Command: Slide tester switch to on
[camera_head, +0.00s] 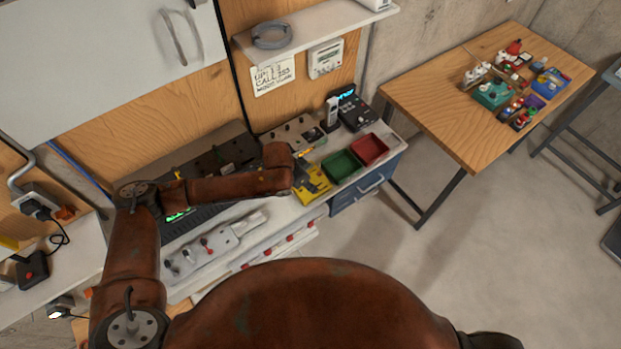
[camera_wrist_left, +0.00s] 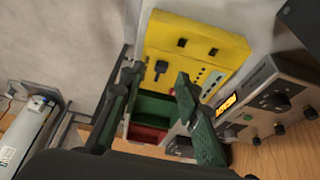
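The yellow tester (camera_head: 314,188) lies on the workbench just beyond the end of my left arm. In the left wrist view the yellow tester (camera_wrist_left: 222,43) fills the upper middle, with a black lever-like switch (camera_wrist_left: 160,68), two black square controls and a row of small dots. I cannot tell the switch's setting. My left gripper (camera_wrist_left: 155,76) has its dark fingers spread, one on each side of the black switch in the picture. My right gripper is not in view.
A green bin (camera_head: 341,165) and a red bin (camera_head: 369,149) stand beside the tester. A grey panel with an orange display (camera_wrist_left: 226,104) is close to the right finger. A black phone-like device (camera_head: 332,112) stands behind. A wooden table (camera_head: 440,112) is at right, with clear floor before it.

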